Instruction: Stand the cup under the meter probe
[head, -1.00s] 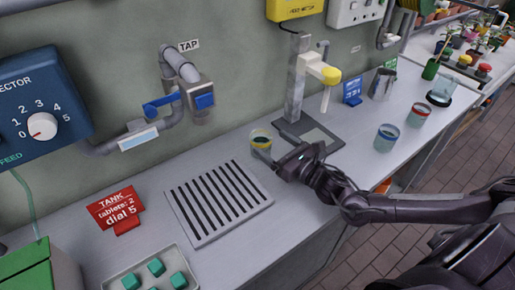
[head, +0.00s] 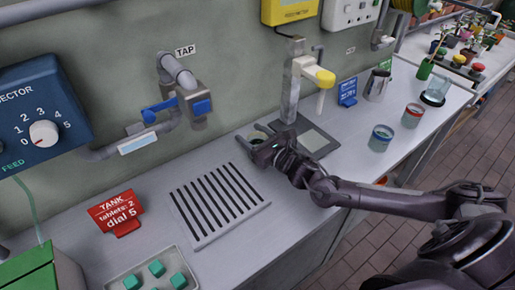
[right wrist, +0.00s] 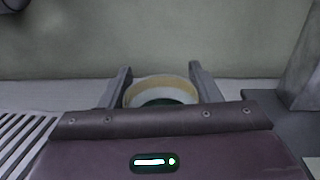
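The cup, with a yellowish rim and green inside, stands on the bench between the fingers of my right gripper (head: 252,136). It shows best in the right wrist view (right wrist: 160,92); in the head view my gripper hides most of it. The fingers lie on either side of the cup and look open, with little or no gap; contact is not clear. The meter probe (head: 320,101) hangs from a yellow-tipped arm on a grey post, above a dark base with a lighter pad (head: 315,139), right of the cup. My left gripper is not in view.
A slotted drain tray (head: 197,232) lies left of my right gripper, with the tap (head: 195,105) above. The pad under the probe is clear.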

